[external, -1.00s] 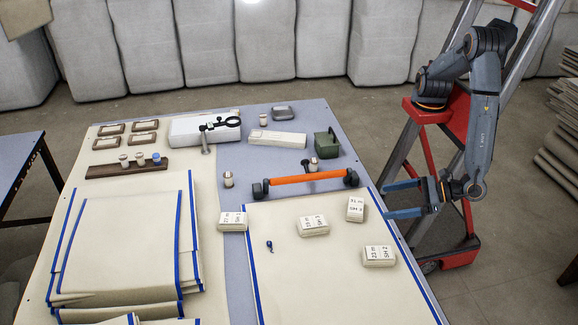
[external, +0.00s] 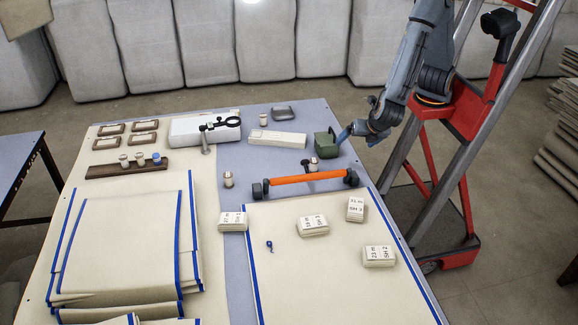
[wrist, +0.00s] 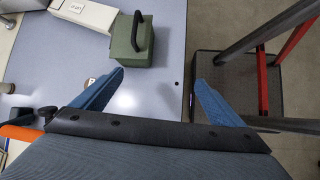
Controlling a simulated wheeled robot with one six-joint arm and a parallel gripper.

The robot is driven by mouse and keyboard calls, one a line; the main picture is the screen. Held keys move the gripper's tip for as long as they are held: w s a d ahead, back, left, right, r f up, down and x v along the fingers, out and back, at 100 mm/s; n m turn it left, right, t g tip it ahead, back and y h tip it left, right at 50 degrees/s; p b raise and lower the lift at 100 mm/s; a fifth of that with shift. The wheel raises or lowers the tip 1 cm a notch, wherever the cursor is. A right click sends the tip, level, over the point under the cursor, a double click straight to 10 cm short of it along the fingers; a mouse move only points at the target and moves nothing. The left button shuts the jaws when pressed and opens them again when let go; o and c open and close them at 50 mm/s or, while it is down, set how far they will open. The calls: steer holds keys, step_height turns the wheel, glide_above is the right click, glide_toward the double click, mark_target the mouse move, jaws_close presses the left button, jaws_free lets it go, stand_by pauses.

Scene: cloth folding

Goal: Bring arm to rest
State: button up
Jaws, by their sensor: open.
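My gripper (external: 346,134) is by the table's right edge in the external view, close to the green box with a handle (external: 326,146). In the wrist view my gripper (wrist: 158,98) has its two blue fingers spread wide with nothing between them. The green box (wrist: 132,42) stands ahead of the left finger there, apart from it. The table edge runs between the fingers. My arm reaches down from the red stand at the upper right.
The table (external: 232,268) holds a folded cloth stack (external: 122,240), an orange bar (external: 305,180), several labelled white blocks (external: 313,225) and a white box (external: 277,138). Open floor (external: 510,200) lies right of the table. My base stands there.

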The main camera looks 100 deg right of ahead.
steer(key=s+d+r+m+y+p, duration=0.1)
steer(key=s+d+r+m+y, duration=0.1)
steer(key=d+m, duration=0.4)
steer(key=s+d+r+m+g+y+p, duration=0.1)
steer(key=s+d+m+y, duration=0.4)
steer(key=m, duration=0.6)
steer(key=shift+s+d+r+g, duration=0.15)
steer(key=shift+d+r+g, duration=0.25)
steer(key=shift+d, duration=0.8)
